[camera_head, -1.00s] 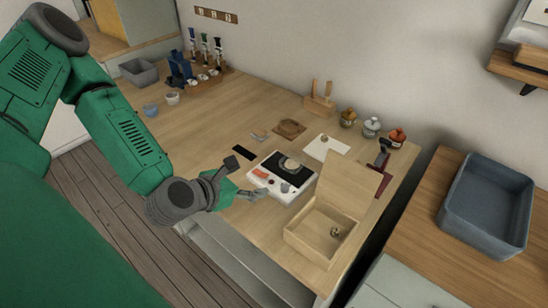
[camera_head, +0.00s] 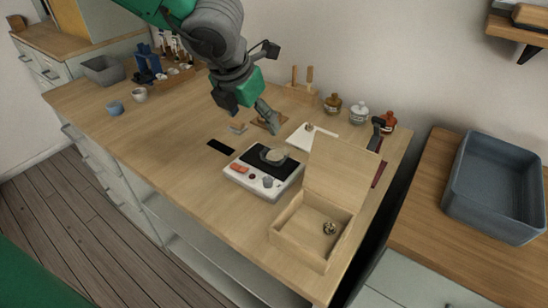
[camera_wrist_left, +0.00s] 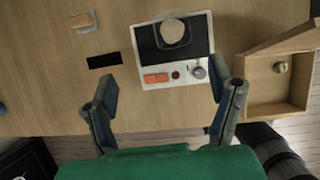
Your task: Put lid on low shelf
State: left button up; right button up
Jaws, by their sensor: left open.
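My left gripper (camera_head: 268,88) is open and empty above the worktop, behind the white hot-plate device, in the head view. In the left wrist view its two fingers (camera_wrist_left: 163,78) are spread wide, with nothing between them. A small round dark-gold piece (camera_head: 329,228), possibly the lid, lies in the open wooden box (camera_head: 289,238); it also shows in the wrist view (camera_wrist_left: 280,67). Another small knobbed piece (camera_head: 310,128) is on a white sheet (camera_head: 298,138). I cannot tell which is the lid. A low shelf (camera_head: 195,262) shows under the worktop. My right gripper is out of view.
Several lidded jars (camera_head: 358,112) stand by the wall. A grey basin (camera_head: 495,185) is on the right counter, below a wall shelf (camera_head: 515,32). The worktop's left-front part is clear.

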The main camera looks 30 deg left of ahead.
pick_arm(q)
jog(key=r, duration=0.1)
jog(key=b, duration=0.3)
send_over(276, 155)
jog(key=s, duration=0.2)
jog(key=f, duration=0.7)
jog(key=shift+s+a+f, duration=0.1)
jog(key=shift+a+f, duration=0.25)
jog(key=b+x, duration=0.1)
jog(key=x, duration=0.2)
jog(key=b+x, duration=0.1)
jog(key=x, duration=0.1)
jog(key=shift+s+d+f+b, duration=0.2)
jog(key=shift+f+b, duration=0.1)
jog(key=shift+r, duration=0.15)
jog(key=c, duration=0.9)
jog(key=shift+r, duration=0.1)
notch_tip(276, 155, up, 18)
jog(key=p, duration=0.7)
